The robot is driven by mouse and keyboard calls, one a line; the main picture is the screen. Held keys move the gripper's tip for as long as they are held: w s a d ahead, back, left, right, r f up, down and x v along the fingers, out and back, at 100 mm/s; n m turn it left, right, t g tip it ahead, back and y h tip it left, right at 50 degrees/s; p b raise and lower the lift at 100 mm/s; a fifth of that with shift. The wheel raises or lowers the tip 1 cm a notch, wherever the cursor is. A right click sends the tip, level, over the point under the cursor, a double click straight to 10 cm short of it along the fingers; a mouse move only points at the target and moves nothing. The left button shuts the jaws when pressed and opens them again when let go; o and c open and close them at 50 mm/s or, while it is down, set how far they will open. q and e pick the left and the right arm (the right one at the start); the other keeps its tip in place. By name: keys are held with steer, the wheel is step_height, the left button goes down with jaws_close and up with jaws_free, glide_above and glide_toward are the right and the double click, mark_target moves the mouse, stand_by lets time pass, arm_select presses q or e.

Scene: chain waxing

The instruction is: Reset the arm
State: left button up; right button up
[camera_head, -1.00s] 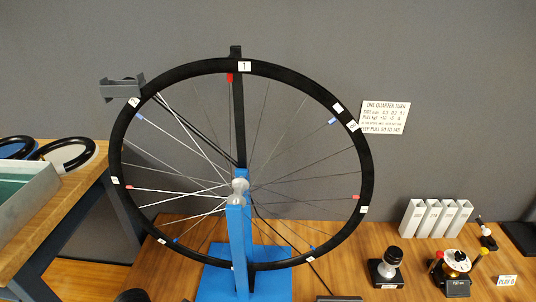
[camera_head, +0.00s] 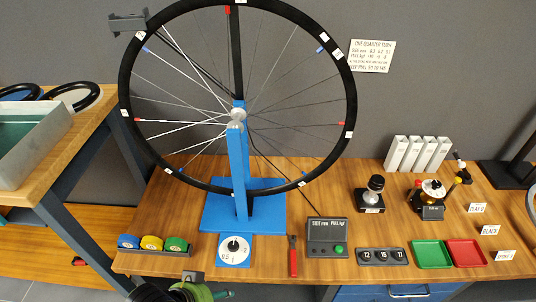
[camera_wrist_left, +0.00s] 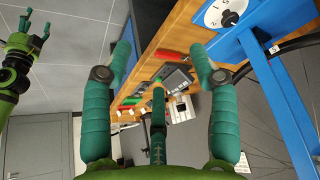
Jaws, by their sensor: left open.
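In the head view, only part of my left gripper (camera_head: 192,292) shows at the bottom edge, in front of the bench and below the dial. My right gripper (camera_wrist_left: 34,32) shows at the upper left of the left wrist view, over grey floor. Its fingers are spread and nothing is between them. It is not in the head view.
A black spoked wheel (camera_head: 348,100) stands on a blue stand (camera_head: 238,175) on the wooden bench (camera_head: 190,210).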

arm_select(q)
steer(key=s+a+f+n+y, duration=0.1)
steer(key=s+a+n+y, duration=0.2)
steer(key=s+a+n, duration=0.35)
step_height(320, 180, down, 24)
steer(key=s+m+g, duration=0.1)
steer(key=s+g, duration=0.1)
steer(key=s, duration=0.1)
steer(key=s+a+f+g, duration=0.1)
steer(key=s+a+f, duration=0.2)
steer(key=s+f, duration=0.9)
steer(key=shift+s+a+f, duration=0.2)
steer(key=shift+s+a, duration=0.1)
steer(key=shift+s, duration=0.85)
arm_select(e)
steer(key=shift+s+d, duration=0.1)
steer(key=shift+s, duration=1)
steer(key=shift+c, duration=0.4)
